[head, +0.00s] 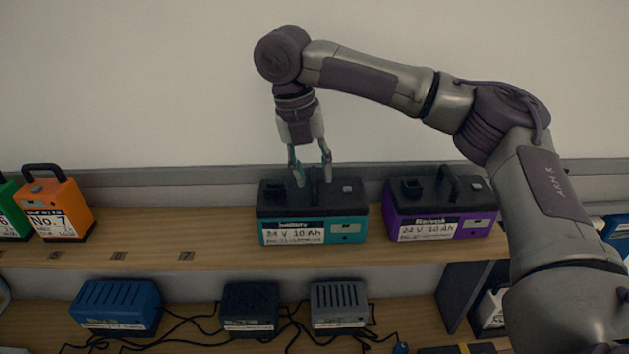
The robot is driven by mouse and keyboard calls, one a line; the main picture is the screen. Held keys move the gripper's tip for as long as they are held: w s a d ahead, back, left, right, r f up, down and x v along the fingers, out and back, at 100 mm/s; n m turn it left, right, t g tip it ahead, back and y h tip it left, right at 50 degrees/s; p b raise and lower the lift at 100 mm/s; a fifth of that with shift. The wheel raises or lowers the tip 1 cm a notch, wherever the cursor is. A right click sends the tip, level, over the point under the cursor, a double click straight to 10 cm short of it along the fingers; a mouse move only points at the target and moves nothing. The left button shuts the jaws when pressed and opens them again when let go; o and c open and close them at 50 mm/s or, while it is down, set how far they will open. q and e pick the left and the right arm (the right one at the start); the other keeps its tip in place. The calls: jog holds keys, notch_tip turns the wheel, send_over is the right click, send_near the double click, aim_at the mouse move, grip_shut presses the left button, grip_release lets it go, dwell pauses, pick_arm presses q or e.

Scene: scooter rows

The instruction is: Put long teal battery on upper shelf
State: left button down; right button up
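The long teal battery (345,231), with a black top and a "24 V 10 Ah" label, stands upright on the upper shelf (330,257), left of a purple battery. My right gripper (313,181) points down from above at the black top of the teal battery. Its two fingers are apart, with the dark handle (315,188) showing between their tips. I cannot tell whether a finger touches the handle. My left gripper is out of view.
The purple battery (477,229) stands close on the right. Orange (70,195) and green (8,205) batteries stand at the far left. Bare shelf lies between orange and teal. Blue (116,308), black (250,308) and grey (340,304) boxes with cables sit below.

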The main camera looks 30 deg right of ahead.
aim_at(302, 194)
notch_tip(302, 194, up, 10)
jog(key=a, duration=0.1)
jog(key=shift+w+a, duration=0.35)
jog(key=shift+a, duration=0.05)
